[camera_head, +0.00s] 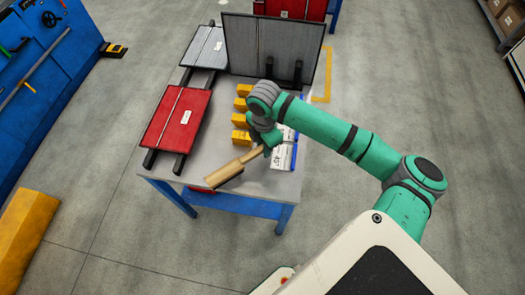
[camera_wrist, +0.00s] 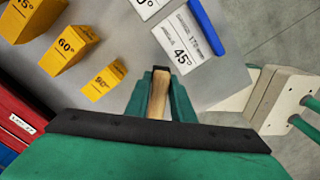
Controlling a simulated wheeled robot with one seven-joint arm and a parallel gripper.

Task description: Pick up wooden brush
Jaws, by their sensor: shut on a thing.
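The wooden brush (camera_head: 222,175) is in the head view near the front edge of the table, a tan wooden body with a dark underside. Its thin handle points up and right to my gripper (camera_head: 268,140). In the wrist view the wooden handle (camera_wrist: 159,95) lies between the green fingers of my gripper (camera_wrist: 158,90), which is shut on it. The brush's head is hidden in the wrist view. In the head view the brush appears tilted; I cannot tell whether it touches the table.
The grey table (camera_head: 262,181) has blue legs. Several yellow angle blocks (camera_head: 241,120) stand behind the brush. A red panel (camera_head: 176,115) lies on rails at left, and a grey upright panel (camera_head: 275,50) stands at the back. White angle cards (camera_head: 282,157) lie at the right edge.

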